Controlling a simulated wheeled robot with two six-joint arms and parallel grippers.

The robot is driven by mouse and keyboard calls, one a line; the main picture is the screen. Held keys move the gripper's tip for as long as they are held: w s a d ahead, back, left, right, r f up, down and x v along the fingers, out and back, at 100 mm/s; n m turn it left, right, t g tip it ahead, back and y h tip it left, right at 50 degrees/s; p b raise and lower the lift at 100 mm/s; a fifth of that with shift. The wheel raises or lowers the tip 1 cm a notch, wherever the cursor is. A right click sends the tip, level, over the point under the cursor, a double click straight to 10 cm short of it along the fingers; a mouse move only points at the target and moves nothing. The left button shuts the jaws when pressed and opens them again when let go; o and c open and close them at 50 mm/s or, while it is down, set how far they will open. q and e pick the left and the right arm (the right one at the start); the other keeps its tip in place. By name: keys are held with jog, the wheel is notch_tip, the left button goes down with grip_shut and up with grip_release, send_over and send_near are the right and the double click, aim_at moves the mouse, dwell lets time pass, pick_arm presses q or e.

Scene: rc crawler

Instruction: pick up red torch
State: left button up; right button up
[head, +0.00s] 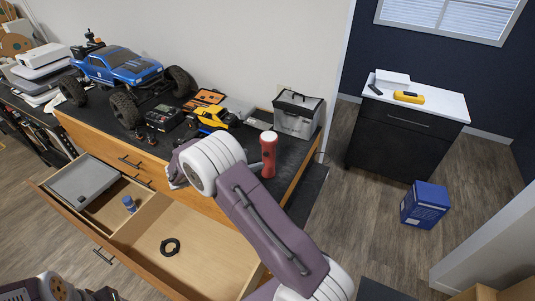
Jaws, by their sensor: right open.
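My right gripper (178,167) is mostly hidden behind that wrist, over the worktop's front edge. It is open and apart from the torch. Part of my left arm shows at the bottom left corner, but its gripper is not visible.
A blue RC truck (125,66), a yellow model (216,115) and a grey case (297,114) stand on the worktop. An open drawer (150,215) juts out below, holding a blue bottle (129,204) and a black ring (170,247). A blue box (425,205) is on the floor.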

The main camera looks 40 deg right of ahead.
aim_at(264, 157)
jog(key=p+x, duration=0.1)
jog(key=x, duration=0.1)
jog(key=p+x, duration=0.1)
jog(key=x, duration=0.1)
jog(key=shift+s+d, duration=0.15)
jog(key=p+x, duration=0.2)
jog(key=x, duration=0.1)
jog(key=p+x, duration=0.1)
jog(key=shift+s+d, duration=0.1)
jog(key=shift+d, duration=0.3)
jog(key=shift+d+f, duration=0.15)
jog(key=shift+f, duration=0.05)
jog(key=c, duration=1.2)
grip_shut()
